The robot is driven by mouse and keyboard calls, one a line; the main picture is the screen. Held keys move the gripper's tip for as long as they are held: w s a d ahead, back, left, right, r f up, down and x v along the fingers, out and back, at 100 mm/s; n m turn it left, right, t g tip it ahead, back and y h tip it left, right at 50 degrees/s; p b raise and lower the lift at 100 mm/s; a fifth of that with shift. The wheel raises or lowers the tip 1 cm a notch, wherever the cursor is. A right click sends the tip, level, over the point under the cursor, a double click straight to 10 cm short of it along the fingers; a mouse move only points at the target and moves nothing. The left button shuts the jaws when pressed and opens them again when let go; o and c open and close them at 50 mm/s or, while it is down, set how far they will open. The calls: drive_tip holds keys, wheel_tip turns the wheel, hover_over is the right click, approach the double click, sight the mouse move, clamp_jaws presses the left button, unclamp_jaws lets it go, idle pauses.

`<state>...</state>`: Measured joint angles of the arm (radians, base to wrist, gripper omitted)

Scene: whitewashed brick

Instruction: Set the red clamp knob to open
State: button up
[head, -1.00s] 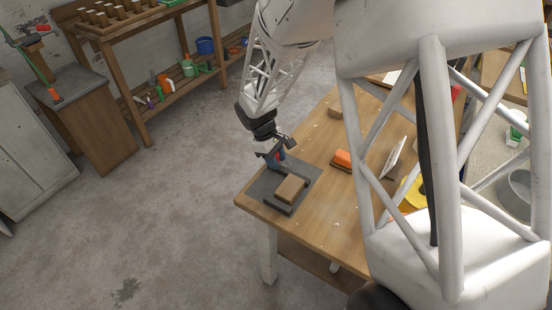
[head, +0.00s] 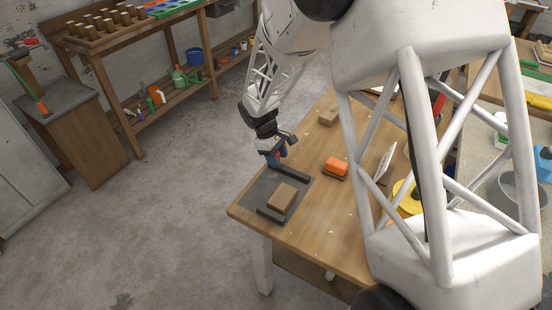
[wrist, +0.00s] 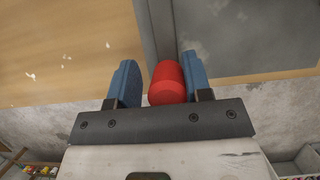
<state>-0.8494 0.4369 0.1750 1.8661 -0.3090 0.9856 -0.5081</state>
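The red clamp knob (wrist: 167,82) shows in the wrist view between the two blue fingers of my gripper (wrist: 160,84). The fingers are apart. A clear gap separates the knob from the left finger, and the knob is close to the right finger; I cannot tell whether they touch. In the head view my gripper (head: 276,160) is low at the back edge of a dark clamp plate (head: 261,190) on the wooden table. A wood block (head: 283,196) rests on the plate. The knob's turned position is not clear.
An orange-topped brush or block (head: 335,166) lies right of the plate, with a small wood block (head: 328,116) behind it. A tilted white panel (head: 386,162) and a yellow object (head: 405,194) stand farther right. The wooden table (head: 318,222) is bare in front of them.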

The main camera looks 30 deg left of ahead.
drive_tip(key=o, duration=0.3)
drive_tip(key=shift+v, duration=3.95)
